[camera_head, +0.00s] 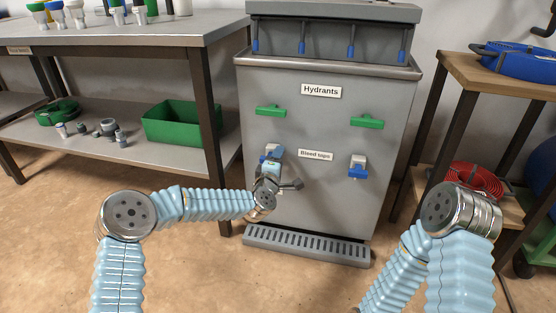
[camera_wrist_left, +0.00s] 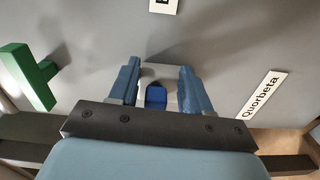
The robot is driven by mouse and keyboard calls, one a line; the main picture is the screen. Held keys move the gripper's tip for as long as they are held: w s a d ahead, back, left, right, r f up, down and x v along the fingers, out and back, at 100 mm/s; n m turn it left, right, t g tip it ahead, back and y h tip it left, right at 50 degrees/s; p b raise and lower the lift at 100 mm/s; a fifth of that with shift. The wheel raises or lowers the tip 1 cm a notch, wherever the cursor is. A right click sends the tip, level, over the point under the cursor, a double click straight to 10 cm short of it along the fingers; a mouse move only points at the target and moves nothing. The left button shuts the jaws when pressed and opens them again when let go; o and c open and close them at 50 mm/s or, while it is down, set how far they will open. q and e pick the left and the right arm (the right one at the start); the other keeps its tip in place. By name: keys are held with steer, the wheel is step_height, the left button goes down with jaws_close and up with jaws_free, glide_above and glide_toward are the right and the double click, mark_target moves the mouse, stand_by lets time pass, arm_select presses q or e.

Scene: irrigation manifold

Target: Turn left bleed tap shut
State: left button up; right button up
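The left bleed tap (camera_head: 272,152), a pale body with a blue handle, is on the front of the grey cabinet (camera_head: 318,135). My left gripper (camera_head: 270,168) is in front of it and hides its lower part. In the left wrist view the gripper's blue fingers (camera_wrist_left: 160,92) stand apart, one on each side of the tap's blue handle (camera_wrist_left: 156,96), with gaps visible beside the handle. Whether the fingertips touch the pale body behind it is unclear. The right bleed tap (camera_head: 358,167) has its blue handle hanging below a white body. My right gripper is out of view.
Two green hydrant handles (camera_head: 271,111) (camera_head: 367,121) are above the taps, with a "Bleed taps" label (camera_head: 315,155) between the taps. A slotted metal step (camera_head: 308,245) is at the cabinet's foot. A workbench (camera_head: 150,32) is left, a wooden-topped rack (camera_head: 500,72) right.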

arm_select(q)
steer(key=shift+s+r, duration=0.1)
steer(key=p+v, duration=0.1)
steer(key=v, duration=1.2)
steer(key=shift+s, duration=0.3)
steer(key=shift+a, duration=0.15)
